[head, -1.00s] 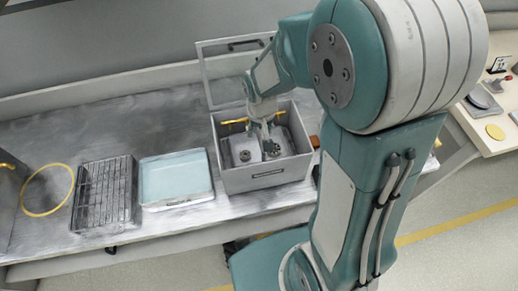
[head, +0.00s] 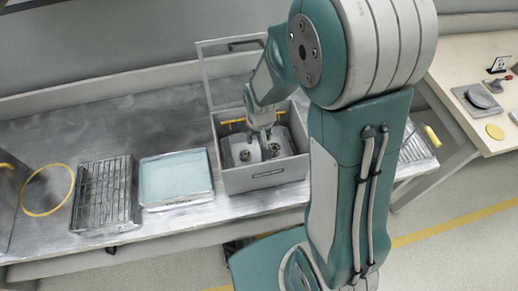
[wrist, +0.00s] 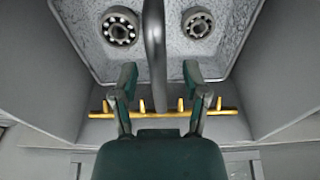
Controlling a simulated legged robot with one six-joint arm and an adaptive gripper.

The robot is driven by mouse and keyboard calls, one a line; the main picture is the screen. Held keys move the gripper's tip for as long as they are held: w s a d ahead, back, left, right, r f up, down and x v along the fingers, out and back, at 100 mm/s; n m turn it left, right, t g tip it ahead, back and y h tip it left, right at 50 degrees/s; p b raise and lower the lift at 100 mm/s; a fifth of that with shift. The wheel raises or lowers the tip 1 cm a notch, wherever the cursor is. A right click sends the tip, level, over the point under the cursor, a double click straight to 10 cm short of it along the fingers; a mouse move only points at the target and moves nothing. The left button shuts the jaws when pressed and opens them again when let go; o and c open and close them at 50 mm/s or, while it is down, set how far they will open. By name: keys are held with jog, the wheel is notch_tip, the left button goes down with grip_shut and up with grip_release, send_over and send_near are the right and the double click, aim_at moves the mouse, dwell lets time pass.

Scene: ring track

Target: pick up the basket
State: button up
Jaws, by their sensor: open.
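The basket (wrist: 230,42) is a grey, speckled tray inside the open grey box (head: 262,180). In the wrist view it holds two ring-shaped bearings, one at left (wrist: 120,27) and one at right (wrist: 198,22). A grey bar, its handle (wrist: 154,40), runs over its middle. My gripper (wrist: 159,72) is open, with one finger on each side of the handle and a gap to both. In the head view my gripper (head: 262,138) reaches down into the box, above the basket. My arm hides part of the box's right side.
A yellow bar with pegs (wrist: 160,113) crosses inside the box. The box's raised lid frame (head: 207,75) stands behind. On the bench to the left are a pale blue tray (head: 175,178), a wire rack (head: 105,195) and a yellow ring (head: 47,190).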

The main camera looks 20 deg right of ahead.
grip_shut()
dwell(0.4)
